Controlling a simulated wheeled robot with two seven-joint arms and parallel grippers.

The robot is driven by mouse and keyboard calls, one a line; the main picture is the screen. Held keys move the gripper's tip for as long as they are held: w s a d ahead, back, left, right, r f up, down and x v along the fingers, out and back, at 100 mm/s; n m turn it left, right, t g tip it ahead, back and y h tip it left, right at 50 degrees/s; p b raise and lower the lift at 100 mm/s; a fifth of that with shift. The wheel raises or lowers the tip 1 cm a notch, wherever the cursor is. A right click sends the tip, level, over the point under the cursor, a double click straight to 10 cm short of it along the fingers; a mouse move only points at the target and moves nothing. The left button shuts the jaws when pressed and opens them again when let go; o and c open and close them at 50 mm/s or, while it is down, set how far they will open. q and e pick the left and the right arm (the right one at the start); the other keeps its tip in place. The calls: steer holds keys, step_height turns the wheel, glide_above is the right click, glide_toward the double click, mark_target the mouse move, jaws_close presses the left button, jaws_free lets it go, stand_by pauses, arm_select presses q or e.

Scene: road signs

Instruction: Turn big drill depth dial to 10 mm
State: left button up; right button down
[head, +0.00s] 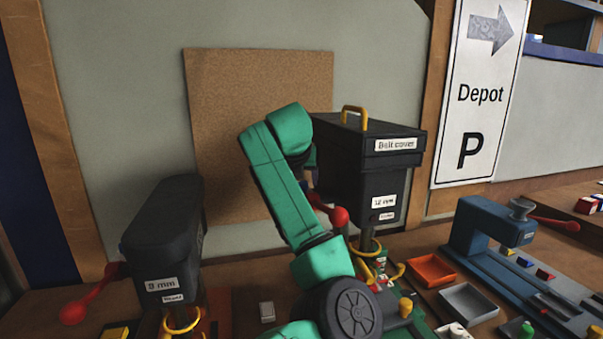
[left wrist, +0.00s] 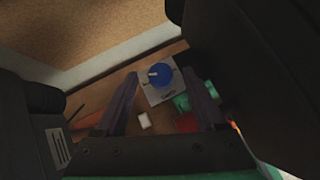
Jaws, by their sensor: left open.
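The big drill (head: 365,165) stands right of centre in the head view, with a black body, a "Belt cover" label and a "12 mm" label. In the left wrist view a round blue dial (left wrist: 160,74) with a white pointer mark sits on a small grey box (left wrist: 163,91). The mark points left; the box's label is too small to read. My left gripper (left wrist: 160,80) is open, its two dark fingers on either side of the dial and box. Nothing is gripped. In the head view my green arm hides the gripper and dial. My right gripper is not in view.
An orange tray (head: 431,269), a grey tray (head: 469,302) and a blue machine (head: 490,235) are right. A small pale block (left wrist: 144,121) lies near the gripper.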

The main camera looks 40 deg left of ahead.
arm_select(q)
steer(key=shift+w+a+f, duration=0.3)
steer(key=shift+w+f, duration=0.05)
steer(key=shift+w, duration=0.05)
steer(key=shift+f, duration=0.2)
steer(key=shift+s+d, duration=0.1)
steer(key=shift+s, duration=0.05)
steer(key=shift+c, duration=0.4)
jaws_close()
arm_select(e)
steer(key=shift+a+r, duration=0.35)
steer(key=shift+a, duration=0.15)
